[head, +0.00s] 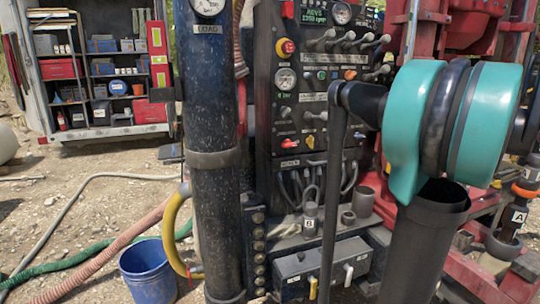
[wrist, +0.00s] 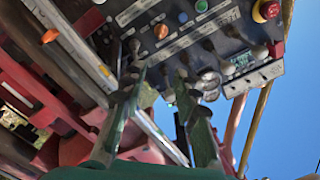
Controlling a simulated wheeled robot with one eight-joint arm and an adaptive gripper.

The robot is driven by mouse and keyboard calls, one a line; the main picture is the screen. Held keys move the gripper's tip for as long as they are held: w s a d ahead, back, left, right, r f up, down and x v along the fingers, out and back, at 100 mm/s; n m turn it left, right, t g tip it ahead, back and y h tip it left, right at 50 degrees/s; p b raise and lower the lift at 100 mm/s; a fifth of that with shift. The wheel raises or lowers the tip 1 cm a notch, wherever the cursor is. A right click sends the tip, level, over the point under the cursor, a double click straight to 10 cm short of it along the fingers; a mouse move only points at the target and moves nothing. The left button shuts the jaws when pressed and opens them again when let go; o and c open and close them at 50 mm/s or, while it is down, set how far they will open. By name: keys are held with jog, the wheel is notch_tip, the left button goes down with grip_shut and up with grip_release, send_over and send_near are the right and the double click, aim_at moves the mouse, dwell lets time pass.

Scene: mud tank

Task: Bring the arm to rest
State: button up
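My gripper (wrist: 163,88) shows in the wrist view, its two fingers apart with nothing held between them. Beyond the fingertips is the control panel (wrist: 205,35), which appears tilted in this view. My arm (head: 415,125), with teal joint covers, fills the right of the head view in front of the red machine. My gripper cannot be made out in the head view. Whether the fingers touch anything is unclear.
The control panel (head: 318,90) has levers, gauges and a red knob (head: 286,48). A thick dark column (head: 215,150) stands left of it. A blue bucket (head: 148,272) and hoses (head: 95,250) lie on the gravel. An open shelf unit (head: 100,75) stands behind. Gravel at left has free room.

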jog(key=s+a+f+n+g, duration=0.1)
jog(key=s+a+f+g, duration=0.15)
jog(key=a+f, duration=0.6)
jog(key=s+a+f+n+g, duration=0.1)
jog(key=a+f+g, duration=0.35)
jog(key=f, duration=0.75)
jog(key=s+a+f+n+g, duration=0.1)
jog(key=s+a+f, duration=0.1)
jog(key=a+f, duration=0.75)
jog(key=s+a+f+n+g+h, duration=0.1)
jog(key=s+f+g+h, duration=0.1)
jog(key=s+f, duration=0.8)
jog(key=s+a+f+g+h, duration=0.2)
jog(key=s+f+h, duration=0.2)
jog(key=s+f, duration=0.7)
notch_tip(320, 180, down, 5)
jog(key=shift+s+a+f+n+g, duration=0.1)
jog(key=shift+s+a+n+g, duration=0.05)
jog(key=shift+s+n+g, duration=0.2)
